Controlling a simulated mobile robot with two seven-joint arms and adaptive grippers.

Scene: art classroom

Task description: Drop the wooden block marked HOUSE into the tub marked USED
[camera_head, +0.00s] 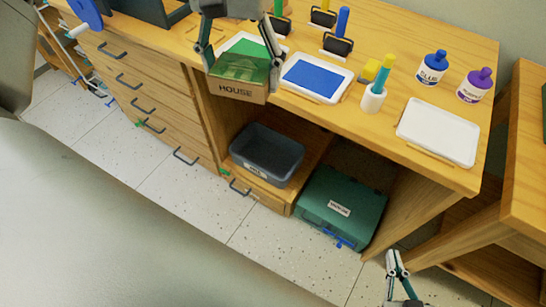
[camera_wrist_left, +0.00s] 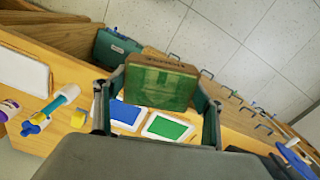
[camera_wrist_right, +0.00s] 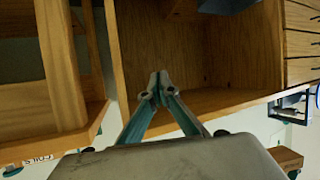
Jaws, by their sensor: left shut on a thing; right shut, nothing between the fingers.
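The wooden block marked HOUSE (camera_head: 237,90) has a green-inked face on top and hangs between the fingers of my left gripper (camera_head: 241,68), which is shut on it. In the left wrist view the block (camera_wrist_left: 161,84) shows its green face between the two fingers. A dark grey tub (camera_head: 266,156) stands on the low shelf below the table, lower and to the right of the block. It looks empty; its label is too small to read surely. My right gripper (camera_head: 394,260) is shut and empty, low at the right; its closed tips show in the right wrist view (camera_wrist_right: 156,88).
The wooden table (camera_head: 440,40) holds a blue ink pad (camera_head: 316,77), a white tray (camera_head: 438,132), a cup with pens (camera_head: 372,101) and paint bottles (camera_head: 432,68). A green case (camera_head: 343,205) lies right of the tub. Drawers (camera_head: 125,85) line the left.

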